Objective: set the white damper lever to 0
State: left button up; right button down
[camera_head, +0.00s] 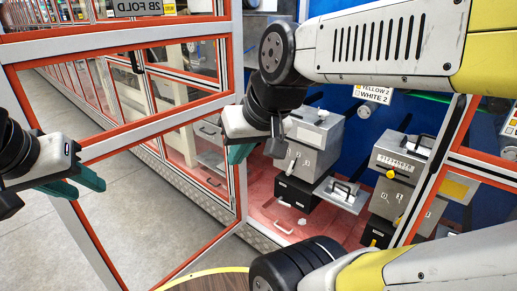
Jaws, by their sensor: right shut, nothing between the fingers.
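A grey machine box (325,137) with numerals on its front stands behind and to the right of my right gripper. My left gripper (85,188) is open and empty at the far left, well away from the boxes.
A second grey box (402,155) with a yellow knob (390,174) stands at right. A sign (374,95) reads YELLOW 2, WHITE 2. An orange-edged folding door (150,122) lies between my grippers.

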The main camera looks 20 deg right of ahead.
aim_at(290, 170)
jog(key=z, duration=1.15)
